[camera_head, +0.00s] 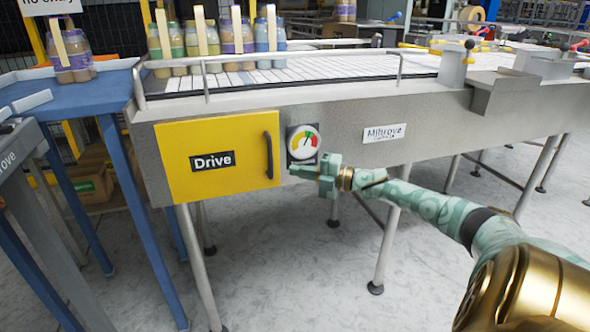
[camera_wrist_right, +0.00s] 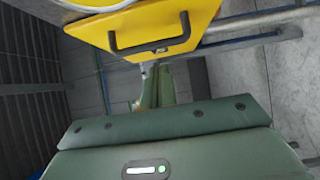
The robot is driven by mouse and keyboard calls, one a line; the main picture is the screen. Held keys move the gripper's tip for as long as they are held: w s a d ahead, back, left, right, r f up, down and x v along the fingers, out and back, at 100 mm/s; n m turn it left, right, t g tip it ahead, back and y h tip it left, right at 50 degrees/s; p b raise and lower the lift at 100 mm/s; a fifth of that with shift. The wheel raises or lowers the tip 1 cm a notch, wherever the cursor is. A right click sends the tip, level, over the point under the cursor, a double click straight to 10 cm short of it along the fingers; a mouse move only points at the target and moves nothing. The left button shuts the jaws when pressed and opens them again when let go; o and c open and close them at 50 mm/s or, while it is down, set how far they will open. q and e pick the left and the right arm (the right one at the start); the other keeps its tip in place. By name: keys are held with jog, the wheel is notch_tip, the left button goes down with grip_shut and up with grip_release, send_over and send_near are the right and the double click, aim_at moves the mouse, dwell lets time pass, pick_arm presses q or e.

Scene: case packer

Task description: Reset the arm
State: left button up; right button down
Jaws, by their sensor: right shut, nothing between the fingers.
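My right arm comes in from the lower right of the head view. Its green gripper (camera_head: 304,172) is shut and empty, in front of the conveyor's side, just below the round gauge and right of the yellow door. The yellow door marked "Drive" (camera_head: 217,182) looks closed, with a dark upright handle (camera_head: 268,155) on its right edge. In the right wrist view, the shut fingers (camera_wrist_right: 157,88) point toward the floor area past the yellow door (camera_wrist_right: 165,32) and its handle (camera_wrist_right: 150,46). I cannot tell the exact gap to the door. My left gripper is not in view.
The grey conveyor (camera_head: 340,105) runs across the head view, carrying several bottle packs (camera_head: 235,42). A gauge (camera_head: 304,142) sits beside the door. A blue table (camera_head: 60,92) with another bottle pack stands at left. Conveyor legs (camera_head: 386,250) stand below; the floor (camera_head: 290,275) in front is open.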

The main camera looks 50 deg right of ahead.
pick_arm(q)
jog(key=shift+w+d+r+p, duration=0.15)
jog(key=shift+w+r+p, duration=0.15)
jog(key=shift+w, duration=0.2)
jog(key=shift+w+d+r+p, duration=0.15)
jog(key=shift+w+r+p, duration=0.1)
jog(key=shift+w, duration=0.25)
pick_arm(e)
jog(key=s+d, duration=0.5)
jog(key=shift+d+f, duration=0.3)
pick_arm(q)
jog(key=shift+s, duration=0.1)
